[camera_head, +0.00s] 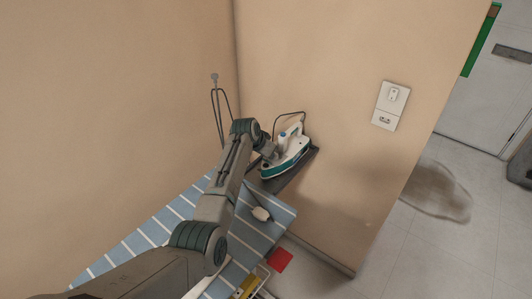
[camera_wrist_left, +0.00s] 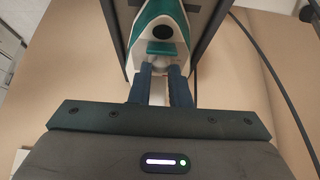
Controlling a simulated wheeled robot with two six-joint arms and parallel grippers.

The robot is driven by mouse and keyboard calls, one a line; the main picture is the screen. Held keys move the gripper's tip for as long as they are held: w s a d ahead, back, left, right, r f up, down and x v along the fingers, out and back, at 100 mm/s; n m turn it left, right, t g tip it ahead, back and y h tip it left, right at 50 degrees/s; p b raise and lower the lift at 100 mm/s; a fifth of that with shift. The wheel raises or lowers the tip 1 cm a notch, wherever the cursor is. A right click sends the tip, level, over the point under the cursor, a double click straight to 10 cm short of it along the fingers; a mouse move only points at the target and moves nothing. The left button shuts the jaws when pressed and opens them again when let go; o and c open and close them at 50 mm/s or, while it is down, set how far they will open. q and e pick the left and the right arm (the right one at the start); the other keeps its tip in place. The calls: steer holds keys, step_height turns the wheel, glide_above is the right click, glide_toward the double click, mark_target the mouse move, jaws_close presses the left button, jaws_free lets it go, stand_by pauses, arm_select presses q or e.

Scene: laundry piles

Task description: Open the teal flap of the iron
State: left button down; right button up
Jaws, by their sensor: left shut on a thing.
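The white and teal iron (camera_head: 294,153) sits on a dark rest at the far end of the ironing board, against the wall. In the head view, my left gripper (camera_head: 268,152) reaches the iron's near end, and the flap is hidden there. My right gripper is not in view.
The dark iron rest (camera_head: 290,178) adjoins the blue striped ironing board (camera_head: 150,232). A small white object (camera_head: 261,214) lies on the board. A wire stand (camera_head: 216,105) rises by the wall. A red item (camera_head: 280,260) is below the board. Open floor lies right.

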arm_select(q)
steer(key=shift+f, duration=0.1)
stand_by(0.3)
steer(key=c, duration=1.4)
jaws_free()
steer(key=shift+b+v, duration=1.35)
steer(key=shift+v, duration=4.1)
steer(key=shift+o, duration=0.2)
